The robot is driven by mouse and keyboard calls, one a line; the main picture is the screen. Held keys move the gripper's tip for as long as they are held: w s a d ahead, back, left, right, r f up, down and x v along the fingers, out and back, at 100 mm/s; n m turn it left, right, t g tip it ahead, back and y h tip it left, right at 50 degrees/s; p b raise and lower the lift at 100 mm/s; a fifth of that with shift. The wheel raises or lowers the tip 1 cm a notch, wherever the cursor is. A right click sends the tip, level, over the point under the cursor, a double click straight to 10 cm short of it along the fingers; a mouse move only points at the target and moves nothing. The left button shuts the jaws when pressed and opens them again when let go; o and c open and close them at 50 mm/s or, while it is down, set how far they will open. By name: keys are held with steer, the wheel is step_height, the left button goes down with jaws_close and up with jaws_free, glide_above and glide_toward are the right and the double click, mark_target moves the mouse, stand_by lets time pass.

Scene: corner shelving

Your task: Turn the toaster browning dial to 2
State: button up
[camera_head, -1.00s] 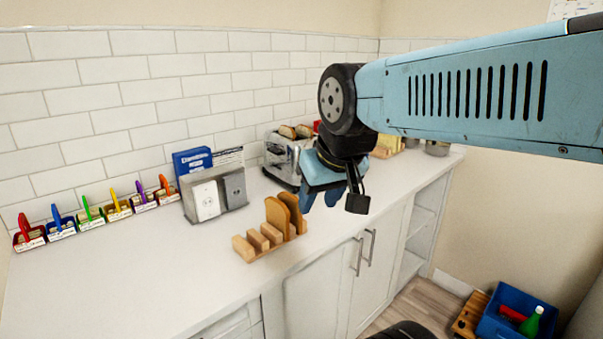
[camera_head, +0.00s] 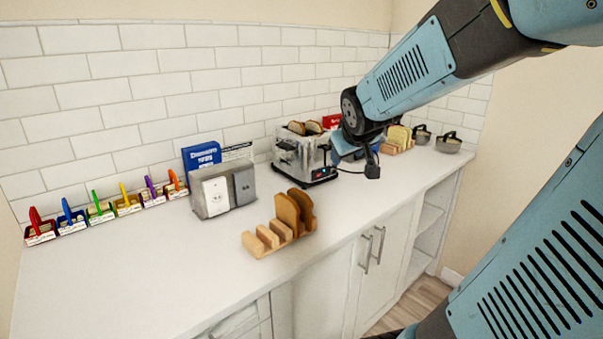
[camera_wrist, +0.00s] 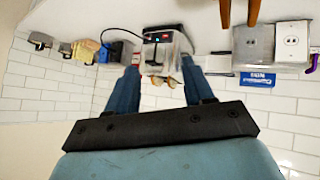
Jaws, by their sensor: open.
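The toaster (camera_head: 300,157) is a shiny metal box on the counter by the tiled wall, with bread slices (camera_head: 305,128) showing in its top slots. In the wrist view, which is upside down, the toaster (camera_wrist: 157,55) shows between and beyond my two blue fingers. Its dark front panel (camera_wrist: 158,38) carries a small red light and controls too small to read; I cannot tell the browning dial's setting. My gripper (camera_head: 343,150) is open and empty beside the toaster's right side in the head view. It also shows in the wrist view (camera_wrist: 163,73), apart from the front panel.
A wooden rack (camera_head: 265,240) with toast stands in front on the white counter (camera_head: 130,270). A metal outlet box (camera_head: 222,190) and a blue box (camera_head: 201,156) stand left of the toaster. Pots (camera_head: 448,143) stand at right.

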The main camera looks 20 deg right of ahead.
steer(key=w+d+f+n+t, duration=0.2)
steer(key=w+d, duration=0.4)
steer(key=w, duration=0.2)
steer(key=n+t+y, duration=0.3)
steer(key=n+y, duration=0.2)
steer(key=n, duration=0.1)
glide_toward(334, 172)
steer(key=x, duration=0.8)
steer(key=shift+w+a+f, duration=0.1)
jaws_close()
